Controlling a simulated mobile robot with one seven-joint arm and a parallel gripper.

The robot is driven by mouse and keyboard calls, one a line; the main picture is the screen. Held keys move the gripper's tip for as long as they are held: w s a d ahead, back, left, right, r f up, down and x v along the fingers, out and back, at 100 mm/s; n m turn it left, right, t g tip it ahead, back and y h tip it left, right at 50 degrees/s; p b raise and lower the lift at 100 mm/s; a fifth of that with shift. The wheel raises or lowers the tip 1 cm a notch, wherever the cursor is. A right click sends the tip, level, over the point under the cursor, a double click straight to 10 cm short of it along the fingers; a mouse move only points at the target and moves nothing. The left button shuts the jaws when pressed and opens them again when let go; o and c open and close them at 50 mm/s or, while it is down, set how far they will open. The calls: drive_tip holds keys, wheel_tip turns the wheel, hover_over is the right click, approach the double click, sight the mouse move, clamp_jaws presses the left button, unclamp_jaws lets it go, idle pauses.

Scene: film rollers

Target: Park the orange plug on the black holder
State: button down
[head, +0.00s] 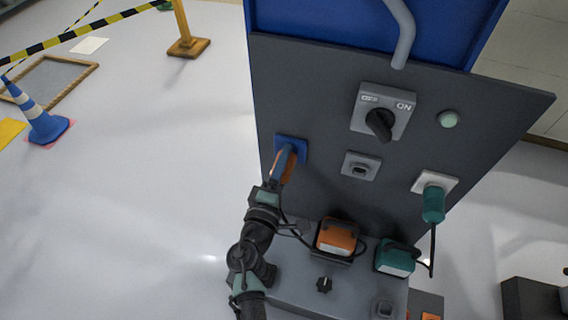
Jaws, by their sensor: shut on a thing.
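The orange plug (283,166) is at the blue square plate (301,145) on the left of the grey panel. My gripper (278,178) is shut on the plug, which it partly hides. I cannot tell whether the plug's tip is seated in the plate or just clear of it. A grey square fitting with a black centre (360,166) sits to the right and looks empty. I cannot tell for sure whether it is the black holder.
A grey switch (385,110) with a black knob is above the fitting. A green plug (433,204) is at a white plate on the right. An orange box (337,238) and a green box (395,259) stand on the ledge below. Black cables hang nearby.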

drive_tip(key=shift+s+a, duration=0.1)
drive_tip(key=shift+s+f, duration=0.1)
drive_tip(key=shift+f, duration=0.05)
drive_tip(key=shift+s+a+r, duration=0.2)
drive_tip(key=shift+s+a, duration=0.05)
drive_tip(key=shift+s, duration=0.5)
drive_tip(key=shift+v, duration=2)
